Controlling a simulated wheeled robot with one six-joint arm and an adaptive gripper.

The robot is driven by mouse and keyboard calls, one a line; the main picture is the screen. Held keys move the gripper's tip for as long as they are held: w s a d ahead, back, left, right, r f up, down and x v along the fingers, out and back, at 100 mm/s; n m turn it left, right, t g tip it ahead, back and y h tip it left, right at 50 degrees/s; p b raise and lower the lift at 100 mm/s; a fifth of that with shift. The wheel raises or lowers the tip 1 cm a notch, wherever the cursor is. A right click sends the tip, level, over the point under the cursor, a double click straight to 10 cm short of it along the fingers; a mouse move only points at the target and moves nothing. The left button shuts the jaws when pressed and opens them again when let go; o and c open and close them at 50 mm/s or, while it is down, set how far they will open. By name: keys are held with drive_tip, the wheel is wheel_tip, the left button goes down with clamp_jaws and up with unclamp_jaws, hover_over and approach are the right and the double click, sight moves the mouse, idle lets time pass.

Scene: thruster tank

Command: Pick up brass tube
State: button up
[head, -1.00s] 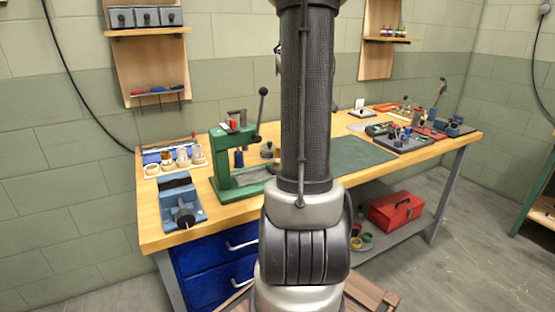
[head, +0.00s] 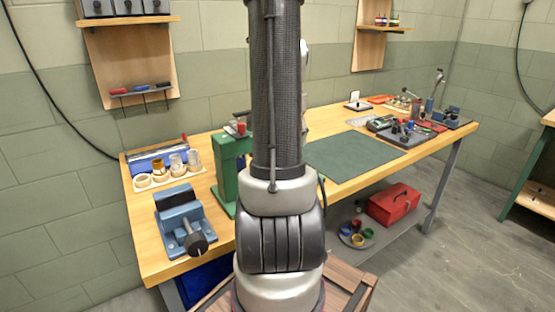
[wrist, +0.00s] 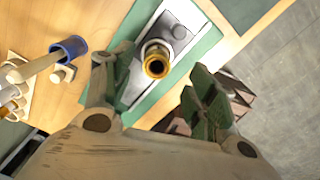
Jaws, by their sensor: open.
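A brass-coloured tube end (wrist: 156,66) faces the camera in the wrist view, with a dark hollow middle. It stands over a grey plate (wrist: 178,32) on the green press base (wrist: 212,36). My gripper (wrist: 155,78) is open, with one finger to the left of the tube and one to the lower right. The tube lies between or just beyond the fingertips, with no clear contact. In the head view, my arm hides the gripper and much of the green press (head: 228,165), and I cannot make out this tube there.
A blue vise (head: 180,218) stands at the bench's front left. Behind it is a rack (head: 178,178) of rings and small cylinders. A green mat (head: 350,156) lies right of my arm. In the wrist view, a handle with a blue collar (wrist: 70,48) is left of the fingers.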

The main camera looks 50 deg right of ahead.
drive_tip(key=f, duration=0.7)
drive_tip(key=shift+w+a+f, duration=0.1)
drive_tip(key=shift+a+f, duration=0.25)
drive_tip(key=shift+c, duration=0.2)
drive_tip(key=c, duration=1.1)
